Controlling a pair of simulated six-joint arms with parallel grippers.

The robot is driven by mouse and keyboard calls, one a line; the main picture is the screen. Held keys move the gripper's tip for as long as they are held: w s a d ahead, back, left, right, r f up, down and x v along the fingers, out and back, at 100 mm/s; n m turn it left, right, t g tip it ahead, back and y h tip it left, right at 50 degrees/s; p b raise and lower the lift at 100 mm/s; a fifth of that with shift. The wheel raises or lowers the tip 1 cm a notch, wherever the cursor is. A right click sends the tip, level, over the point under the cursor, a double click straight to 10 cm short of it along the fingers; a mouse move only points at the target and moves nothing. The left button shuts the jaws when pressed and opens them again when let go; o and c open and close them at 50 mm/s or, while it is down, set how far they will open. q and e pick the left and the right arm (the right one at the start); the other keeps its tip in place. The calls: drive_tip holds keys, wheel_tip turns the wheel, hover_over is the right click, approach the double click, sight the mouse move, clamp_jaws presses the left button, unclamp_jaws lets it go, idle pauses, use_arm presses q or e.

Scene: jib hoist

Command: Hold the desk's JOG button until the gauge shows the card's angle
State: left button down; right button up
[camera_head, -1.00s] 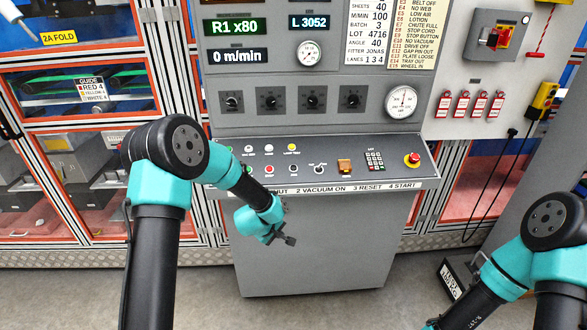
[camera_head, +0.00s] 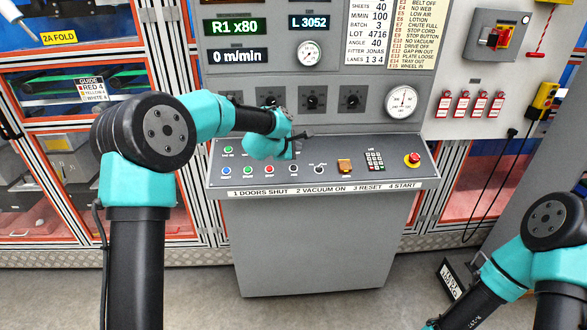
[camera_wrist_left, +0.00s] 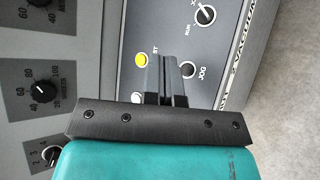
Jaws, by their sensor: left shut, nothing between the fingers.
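The JOG button (camera_head: 293,169) is a small dark button on the grey desk's sloped panel. In the left wrist view the JOG button (camera_wrist_left: 188,69) is just right of the fingertips, beside its label. My left gripper (camera_head: 304,137) is shut and empty above the back of the panel; its fingers also show in the left wrist view (camera_wrist_left: 170,62), and I see no contact with the button. The card (camera_head: 367,30) reads ANGLE 40. A large round gauge (camera_head: 402,102) has its needle near the top; its scale is too small to read. My right gripper is out of frame.
A rotary switch (camera_head: 319,169) sits right of JOG, and a red button (camera_head: 269,170) sits left. A yellow lamp (camera_wrist_left: 141,59) is close to the fingers.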

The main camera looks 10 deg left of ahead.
sight(293, 168)
use_arm(q)
drive_tip(key=shift+f, duration=0.1)
drive_tip(key=shift+w+a+f, duration=0.2)
drive_tip(key=shift+w+f, duration=0.35)
drive_tip(key=shift+f, duration=0.8)
drive_tip(key=shift+w+a+f, duration=0.15)
drive_tip(key=shift+w+f, duration=0.4)
drive_tip(key=shift+f, duration=0.75)
drive_tip(key=shift+w+a+f, duration=0.2)
drive_tip(key=shift+w+f, duration=0.35)
drive_tip(key=shift+f, duration=0.8)
drive_tip(key=shift+w+f, duration=0.15)
drive_tip(key=shift+f, duration=0.25)
drive_tip(key=shift+w+a+f, duration=0.1)
drive_tip(key=shift+w+f, duration=0.05)
drive_tip(key=shift+f, duration=0.3)
idle(3.0)
